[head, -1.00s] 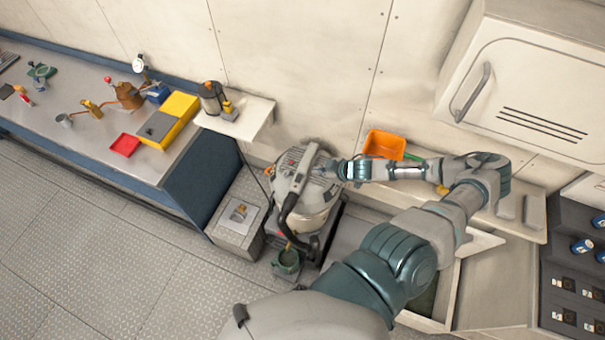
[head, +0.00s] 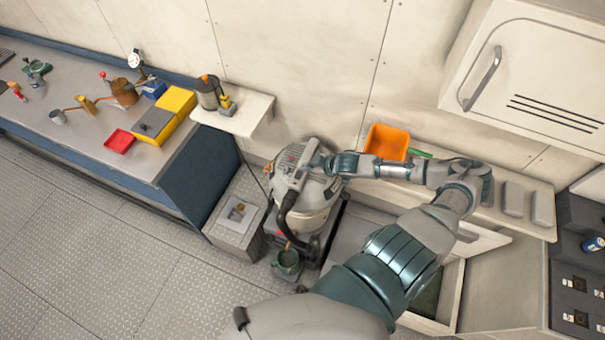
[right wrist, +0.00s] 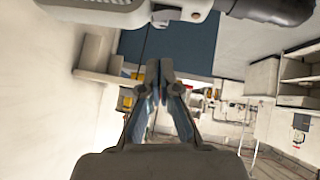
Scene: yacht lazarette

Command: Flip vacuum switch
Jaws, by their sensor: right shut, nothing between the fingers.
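The grey vacuum (head: 316,200) stands near the wall in the middle of the head view, with a black hose (head: 285,215) at its front left. My right gripper (head: 318,158) is at the upper right of the vacuum's top, partly blending with it. In the right wrist view my right gripper (right wrist: 160,68) has its fingertips together with nothing between them. Part of a grey body, likely the vacuum (right wrist: 110,8), crosses the top of that view, apart from the fingertips in the picture. I cannot make out the switch clearly. My left gripper is not in view.
An orange bin (head: 387,142) sits on a shelf behind my right arm. A small wall shelf (head: 250,112) with a canister is left of the vacuum. A workbench (head: 75,120) with tools runs along the left.

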